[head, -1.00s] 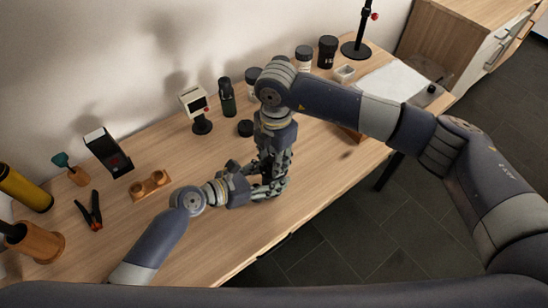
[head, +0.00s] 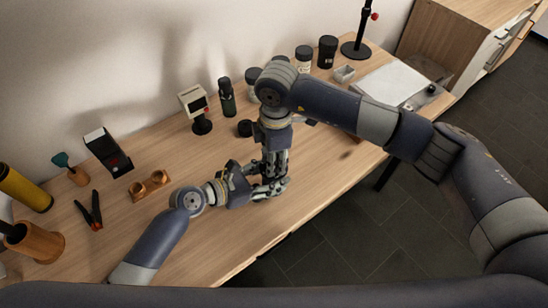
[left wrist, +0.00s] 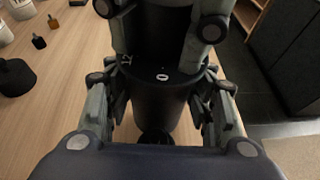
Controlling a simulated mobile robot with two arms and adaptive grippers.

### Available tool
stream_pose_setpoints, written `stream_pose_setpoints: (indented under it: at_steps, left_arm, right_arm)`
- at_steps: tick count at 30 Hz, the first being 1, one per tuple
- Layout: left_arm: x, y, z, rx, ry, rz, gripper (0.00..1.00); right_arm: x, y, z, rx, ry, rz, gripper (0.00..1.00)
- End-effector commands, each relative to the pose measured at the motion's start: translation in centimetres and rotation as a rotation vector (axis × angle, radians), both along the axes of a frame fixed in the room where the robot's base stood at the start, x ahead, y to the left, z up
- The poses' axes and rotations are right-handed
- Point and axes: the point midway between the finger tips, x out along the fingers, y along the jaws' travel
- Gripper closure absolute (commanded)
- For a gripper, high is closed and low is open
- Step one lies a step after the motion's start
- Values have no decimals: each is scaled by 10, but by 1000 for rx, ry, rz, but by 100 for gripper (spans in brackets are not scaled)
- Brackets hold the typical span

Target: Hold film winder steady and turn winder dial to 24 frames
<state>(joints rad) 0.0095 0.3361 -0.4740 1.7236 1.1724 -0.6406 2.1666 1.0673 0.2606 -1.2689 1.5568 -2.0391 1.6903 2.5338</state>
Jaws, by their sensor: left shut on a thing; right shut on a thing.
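The film winder (left wrist: 158,108) is a dark, upright cylinder in the left wrist view, with a small white mark near its top. My left gripper (head: 272,188) reaches in from the left, low over the table, and is shut around the winder's body; its fingers (left wrist: 160,112) sit on both sides of it. My right gripper (head: 274,178) points straight down from above and is shut on the dark top part, the winder dial (left wrist: 162,30). In the head view the grippers hide the winder. I cannot read the dial's setting.
Behind stand a small display on a stand (head: 194,101), a dark bottle (head: 227,97) and a black lid-like piece (head: 245,128). Pliers (head: 90,211), a wooden holder (head: 150,186) and a wooden cup (head: 36,242) are left. A white sheet (head: 392,84) lies right. The front tabletop is clear.

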Motion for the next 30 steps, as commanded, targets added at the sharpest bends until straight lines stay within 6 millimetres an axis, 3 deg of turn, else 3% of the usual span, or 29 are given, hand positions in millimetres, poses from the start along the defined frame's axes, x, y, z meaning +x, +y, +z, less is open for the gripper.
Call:
stream_pose_setpoints:
  at_steps: [9,10,12,23,30]
  left_arm:
    - [-1,-1,0,-1,0,-3,82]
    - [-1,-1,0,-1,0,-3,82]
    - [-1,-1,0,-1,0,-3,82]
    - [0,0,1,-2,-1,0,82]
    - [0,0,1,-2,-1,0,82]
  right_arm:
    - [2,0,1,0,-4,-3,95]
    - [2,0,1,0,-4,-3,67]
    - [1,0,1,0,-4,-2,51]
    - [1,0,2,0,-1,-1,50]
    - [2,-1,34,1,-5,0,50]
